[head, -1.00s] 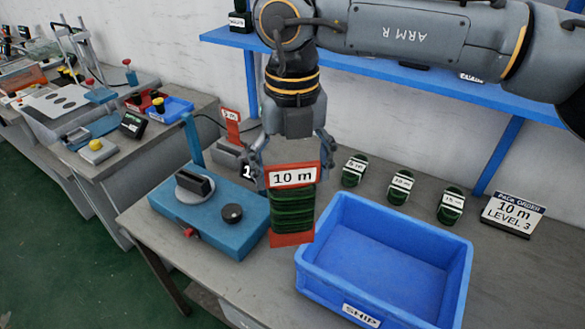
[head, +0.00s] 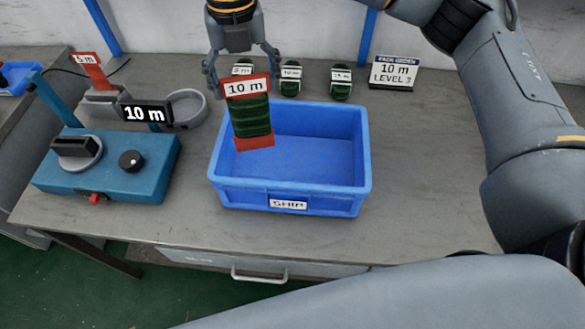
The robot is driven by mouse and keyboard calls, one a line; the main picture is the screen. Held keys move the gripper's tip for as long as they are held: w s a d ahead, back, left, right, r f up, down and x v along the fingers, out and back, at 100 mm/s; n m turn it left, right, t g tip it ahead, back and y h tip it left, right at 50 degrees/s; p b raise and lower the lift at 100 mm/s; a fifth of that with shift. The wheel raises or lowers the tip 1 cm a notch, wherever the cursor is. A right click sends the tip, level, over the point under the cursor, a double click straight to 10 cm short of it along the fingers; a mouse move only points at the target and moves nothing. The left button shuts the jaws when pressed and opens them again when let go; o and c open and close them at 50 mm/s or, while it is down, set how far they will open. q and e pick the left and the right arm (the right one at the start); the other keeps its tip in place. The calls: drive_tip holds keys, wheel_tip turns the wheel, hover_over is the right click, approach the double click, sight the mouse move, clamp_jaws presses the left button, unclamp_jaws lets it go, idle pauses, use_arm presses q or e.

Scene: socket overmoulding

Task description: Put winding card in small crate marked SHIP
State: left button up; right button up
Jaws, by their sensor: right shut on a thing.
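The winding card (head: 252,117) is orange-red with dark green cord wound round its middle and a white "10 m" label at its top. My right gripper (head: 243,84) is shut on the card's top end and holds it upright, slightly tilted. The card hangs over the left part of the blue crate (head: 289,193), which has a "SHIP" label on its front wall. The card's lower end shows against the crate's inside; I cannot tell how far it is above the floor. The crate looks empty otherwise. My left gripper is not in view.
A teal winding machine (head: 110,165) with a black "10 m" display (head: 146,113) stands left of the crate. Several green wound coils (head: 291,80) lie behind the crate. An order sign (head: 394,73) reads "10 m LEVEL 3". The bench right of the crate is clear.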

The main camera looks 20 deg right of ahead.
drive_tip(key=w+d+f+m, duration=0.1)
drive_tip(key=d+f+m, duration=0.3)
drive_tip(key=d, duration=0.5)
wheel_tip(320, 180, down, 11)
drive_tip(key=p, duration=0.2)
drive_tip(key=shift+w, duration=0.2)
drive_tip(key=shift+f, duration=0.1)
drive_tip(key=o, duration=1.4)
